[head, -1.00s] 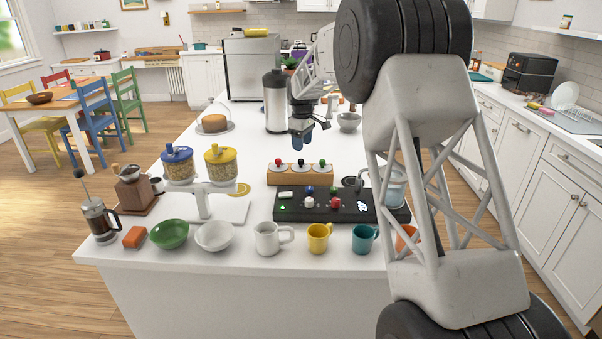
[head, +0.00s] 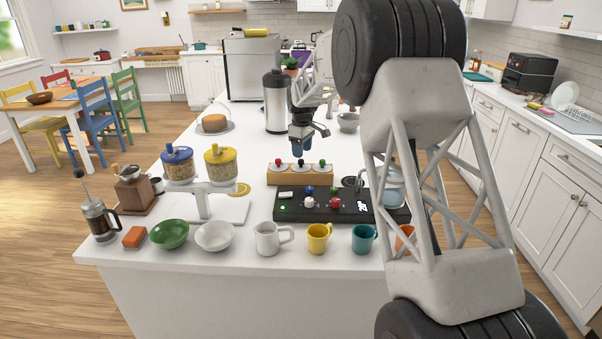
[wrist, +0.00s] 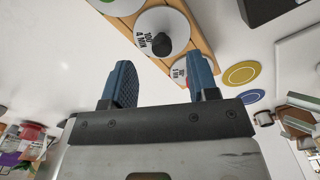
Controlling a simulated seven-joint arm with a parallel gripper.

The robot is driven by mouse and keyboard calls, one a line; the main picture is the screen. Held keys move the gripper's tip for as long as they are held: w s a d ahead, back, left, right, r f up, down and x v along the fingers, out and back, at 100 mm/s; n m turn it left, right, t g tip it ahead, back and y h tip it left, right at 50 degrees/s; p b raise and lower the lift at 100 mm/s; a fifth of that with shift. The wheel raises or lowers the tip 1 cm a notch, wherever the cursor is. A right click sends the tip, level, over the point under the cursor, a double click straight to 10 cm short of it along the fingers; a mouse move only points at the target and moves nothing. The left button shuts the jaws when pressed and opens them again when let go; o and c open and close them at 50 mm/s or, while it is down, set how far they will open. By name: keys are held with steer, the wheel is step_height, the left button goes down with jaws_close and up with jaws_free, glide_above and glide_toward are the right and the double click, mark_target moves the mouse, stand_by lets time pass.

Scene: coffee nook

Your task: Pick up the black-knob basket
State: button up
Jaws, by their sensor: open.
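The black-knob basket shows in the wrist view as a round white lid (wrist: 181,24) with a black knob (wrist: 161,44) and printed lettering. It sits in a wooden rack (head: 300,178), whose slats also show in the wrist view (wrist: 201,43). My gripper (wrist: 162,66) is open, its two blue fingers apart with nothing between them. The knob lies just beyond the fingertips in the wrist picture. In the head view my gripper (head: 301,147) is above and just behind the middle of the rack. The basket's body is hidden in the rack.
Other lidded baskets sit on either side in the same rack. A black tray (head: 285,211) with several knobs is in front, then several mugs. A steel canister (head: 276,105) stands behind.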

mark_target(301, 161)
steer(key=shift+a+f, duration=0.2)
steer(key=shift+f, duration=2.35)
jaws_close()
